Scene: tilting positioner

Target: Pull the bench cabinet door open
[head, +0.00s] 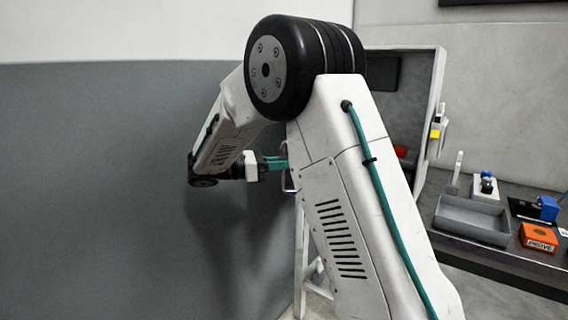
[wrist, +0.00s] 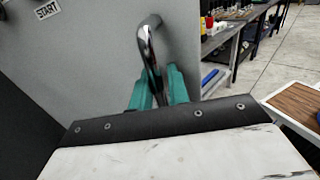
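My gripper (head: 278,163) has teal fingers and reaches right, to a metal handle (head: 288,182) beside my upper arm in the head view. In the wrist view, the curved chrome handle (wrist: 149,50) runs down between the two teal fingers (wrist: 159,92), which sit close on both sides of it. The handle stands out from a plain grey panel (wrist: 105,55) with a START label, which looks like the door. In the head view, a grey cabinet-like frame (head: 436,90) shows behind my arm. My arm hides most of it, so I cannot tell how far the door is open.
A bench at right in the head view holds a grey tray (head: 472,219), an orange box (head: 538,237) and small blue items. A large grey panel fills the left. The wrist view shows a cluttered bench, open floor, and a brown-topped surface (wrist: 298,103) at right.

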